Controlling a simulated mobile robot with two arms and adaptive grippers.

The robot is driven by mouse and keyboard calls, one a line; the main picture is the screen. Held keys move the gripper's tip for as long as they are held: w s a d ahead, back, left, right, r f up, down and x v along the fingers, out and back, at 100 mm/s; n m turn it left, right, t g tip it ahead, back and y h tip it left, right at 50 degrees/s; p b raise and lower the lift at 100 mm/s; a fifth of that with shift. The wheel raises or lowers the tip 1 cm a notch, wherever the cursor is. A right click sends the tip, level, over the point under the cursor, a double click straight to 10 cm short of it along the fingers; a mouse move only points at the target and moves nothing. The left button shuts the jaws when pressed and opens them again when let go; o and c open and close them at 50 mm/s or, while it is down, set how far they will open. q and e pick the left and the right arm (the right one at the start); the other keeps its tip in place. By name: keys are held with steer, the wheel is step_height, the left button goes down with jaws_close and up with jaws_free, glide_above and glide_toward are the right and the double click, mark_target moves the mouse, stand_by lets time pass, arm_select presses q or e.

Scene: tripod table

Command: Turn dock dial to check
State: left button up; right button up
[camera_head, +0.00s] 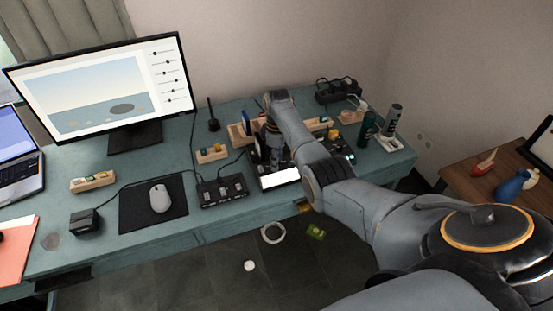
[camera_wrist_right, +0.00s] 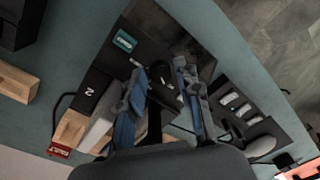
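The dark dock (camera_wrist_right: 150,50) lies under my right gripper in the right wrist view, with a small teal label (camera_wrist_right: 124,41) on it. My right gripper (camera_wrist_right: 160,74) reaches down over the dock with its blue-padded fingers apart. A small dark part with pale marks shows between the fingers; I cannot tell whether it is the dial, or whether the fingers touch it. In the head view my right gripper (camera_head: 272,137) is over the dock area, and my arm hides much of it. A bright white panel (camera_head: 279,178) shows at the dock's front. My left gripper is not in view.
A black box with several switches (camera_head: 222,190) stands left of the dock. Wooden blocks (camera_head: 211,154) are behind it, and a mouse (camera_head: 160,198) on a black mat is further left. Bottles (camera_head: 368,127) stand at the right. The desk's front edge is close to the dock.

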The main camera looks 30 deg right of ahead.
jaws_close()
